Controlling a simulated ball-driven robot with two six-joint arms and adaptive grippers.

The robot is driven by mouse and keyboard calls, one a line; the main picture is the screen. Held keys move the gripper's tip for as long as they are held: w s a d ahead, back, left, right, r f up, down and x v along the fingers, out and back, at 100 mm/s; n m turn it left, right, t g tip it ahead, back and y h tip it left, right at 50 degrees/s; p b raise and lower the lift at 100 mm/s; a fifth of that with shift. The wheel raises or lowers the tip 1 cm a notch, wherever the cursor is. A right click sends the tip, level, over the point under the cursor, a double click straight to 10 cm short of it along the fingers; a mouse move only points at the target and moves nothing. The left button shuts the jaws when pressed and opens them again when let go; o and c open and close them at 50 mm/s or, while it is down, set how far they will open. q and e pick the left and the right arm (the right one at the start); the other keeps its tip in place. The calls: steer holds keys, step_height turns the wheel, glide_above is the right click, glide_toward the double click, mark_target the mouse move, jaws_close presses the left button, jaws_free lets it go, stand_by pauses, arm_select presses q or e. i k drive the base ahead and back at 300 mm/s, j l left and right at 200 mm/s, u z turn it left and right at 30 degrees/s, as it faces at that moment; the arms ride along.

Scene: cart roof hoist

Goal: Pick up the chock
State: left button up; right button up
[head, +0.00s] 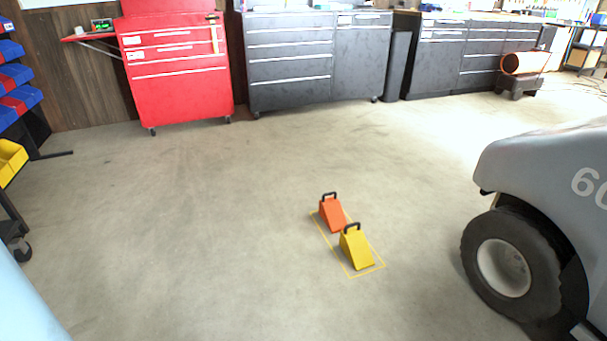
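Two wedge-shaped chocks with black top handles stand on the floor, close to each other, at a yellow outlined rectangle (366,273). The orange chock (333,216) is the farther one. The yellow chock (356,250) is nearer and in front of it, to the right. Both handles point up and are uncovered. Neither of my grippers shows in the head view.
A grey cart (545,165) with a black wheel (505,265) stands at the right. A red tool chest (178,75), grey cabinets (290,70) and an orange heater (523,63) line the back. A bin rack (15,95) is at the left. Floor around the chocks is clear.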

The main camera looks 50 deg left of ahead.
mark_target(353, 242)
steer(key=u, duration=1.1)
steer(key=i+l, duration=0.2)
steer(key=i, duration=0.3)
steer(key=i+l, duration=0.2)
steer(key=i, duration=0.35)
steer(key=i+l+u, duration=0.1)
steer(key=i, duration=0.4)
steer(key=i+l, duration=0.35)
steer(key=i, duration=0.2)
